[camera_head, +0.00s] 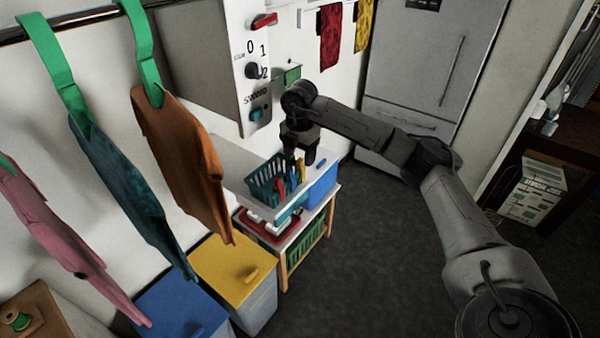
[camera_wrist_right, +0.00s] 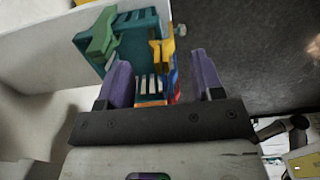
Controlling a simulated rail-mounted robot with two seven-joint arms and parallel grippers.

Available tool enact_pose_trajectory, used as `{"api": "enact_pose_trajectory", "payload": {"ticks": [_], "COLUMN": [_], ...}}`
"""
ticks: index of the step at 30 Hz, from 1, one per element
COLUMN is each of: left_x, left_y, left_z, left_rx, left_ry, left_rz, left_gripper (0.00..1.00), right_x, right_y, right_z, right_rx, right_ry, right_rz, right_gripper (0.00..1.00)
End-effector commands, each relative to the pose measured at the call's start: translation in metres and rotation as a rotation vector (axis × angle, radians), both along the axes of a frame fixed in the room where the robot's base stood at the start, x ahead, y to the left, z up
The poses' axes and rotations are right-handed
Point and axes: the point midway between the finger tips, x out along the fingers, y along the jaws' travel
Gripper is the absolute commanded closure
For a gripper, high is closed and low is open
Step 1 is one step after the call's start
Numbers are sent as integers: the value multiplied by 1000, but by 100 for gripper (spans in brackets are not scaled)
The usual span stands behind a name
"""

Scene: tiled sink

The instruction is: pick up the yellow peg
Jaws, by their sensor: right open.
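The yellow peg (camera_head: 301,170) stands at the right side of a teal basket (camera_head: 262,182) on a white shelf. Red and blue pegs are beside it in the head view. In the right wrist view the yellow peg (camera_wrist_right: 167,46) shows beyond the fingertips, roughly between their lines. My right gripper (camera_head: 300,156) is above the right end of the basket, pointing down. In the wrist view its two purple fingers (camera_wrist_right: 163,72) are apart, with no peg clamped between them. A green peg (camera_wrist_right: 101,38) is at the left on the basket (camera_wrist_right: 138,42). My left gripper is out of view.
Hanging clothes, including an orange shirt (camera_head: 183,155), fill the left. The dark floor (camera_head: 370,260) is clear.

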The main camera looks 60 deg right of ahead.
Motion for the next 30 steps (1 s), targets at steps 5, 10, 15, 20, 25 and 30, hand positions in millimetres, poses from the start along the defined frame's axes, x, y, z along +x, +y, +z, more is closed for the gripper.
{"api": "enact_pose_trajectory", "payload": {"ticks": [5,10,15,20,25,30], "left_x": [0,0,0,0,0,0], "left_y": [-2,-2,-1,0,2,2], "left_z": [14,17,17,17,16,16], "left_rx": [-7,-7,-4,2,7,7], "left_ry": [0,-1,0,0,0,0], "left_rz": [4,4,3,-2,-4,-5], "left_gripper": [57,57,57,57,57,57], "right_x": [-3,-2,-2,-2,-2,-2], "right_y": [0,0,0,0,1,1], "right_z": [-22,-40,-47,-47,-47,-47], "right_rx": [0,-1,-1,0,0,0], "right_ry": [5,2,1,0,0,0], "right_rz": [0,0,1,1,1,1], "right_gripper": [39,39,39,39,54,70]}}
